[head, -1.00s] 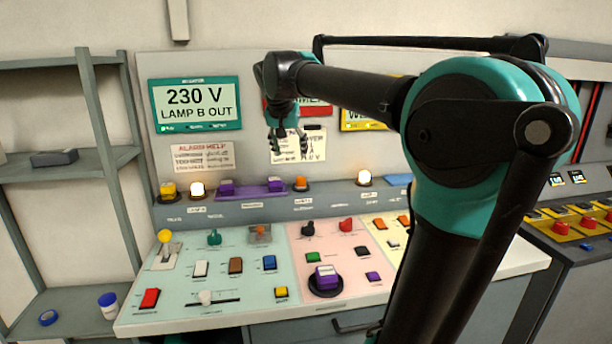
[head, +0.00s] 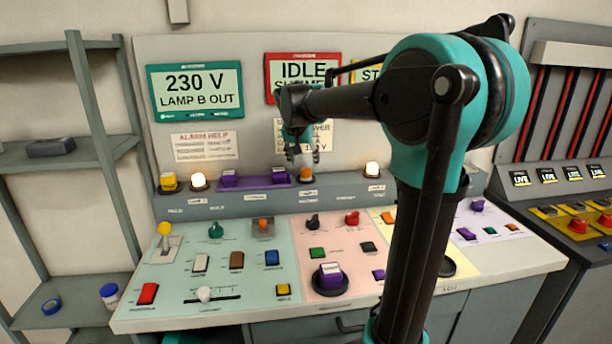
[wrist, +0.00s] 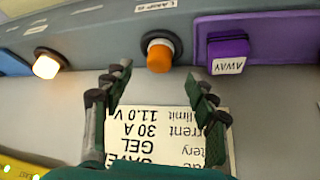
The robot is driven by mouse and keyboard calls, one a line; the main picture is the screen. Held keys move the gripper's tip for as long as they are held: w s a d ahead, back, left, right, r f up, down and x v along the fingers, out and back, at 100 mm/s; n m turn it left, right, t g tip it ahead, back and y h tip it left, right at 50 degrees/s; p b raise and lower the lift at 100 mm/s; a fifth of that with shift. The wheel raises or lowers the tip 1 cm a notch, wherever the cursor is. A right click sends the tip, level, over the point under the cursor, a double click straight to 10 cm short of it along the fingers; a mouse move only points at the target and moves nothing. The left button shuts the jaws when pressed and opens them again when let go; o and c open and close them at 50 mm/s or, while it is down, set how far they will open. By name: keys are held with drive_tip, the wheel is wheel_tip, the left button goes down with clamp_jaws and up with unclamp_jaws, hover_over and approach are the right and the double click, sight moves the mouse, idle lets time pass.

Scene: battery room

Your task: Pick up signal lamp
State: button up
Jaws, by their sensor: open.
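An unlit orange signal lamp (head: 306,174) stands in a dark round socket on the console's raised ledge. In the wrist view the orange lamp (wrist: 159,56) is at top centre, near a "LAMP B" label. My gripper (head: 303,160) is open and empty, just above and around the orange lamp in the head view. In the wrist view the fingers of my gripper (wrist: 157,92) spread to either side, with the lamp beyond their tips and between them in line. No finger visibly touches it.
Lit white lamps stand on the ledge at left (head: 198,181) and right (head: 372,169). A purple holder (head: 255,183) with purple blocks sits close left of the orange lamp. A yellow button (head: 168,182) is farther left. Several switches and knobs cover the sloped panel below.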

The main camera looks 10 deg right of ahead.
sight(305, 169)
drive_tip(key=shift+x, duration=2.85)
drive_tip(key=shift+c, duration=0.3)
drive_tip(key=c, duration=1.2)
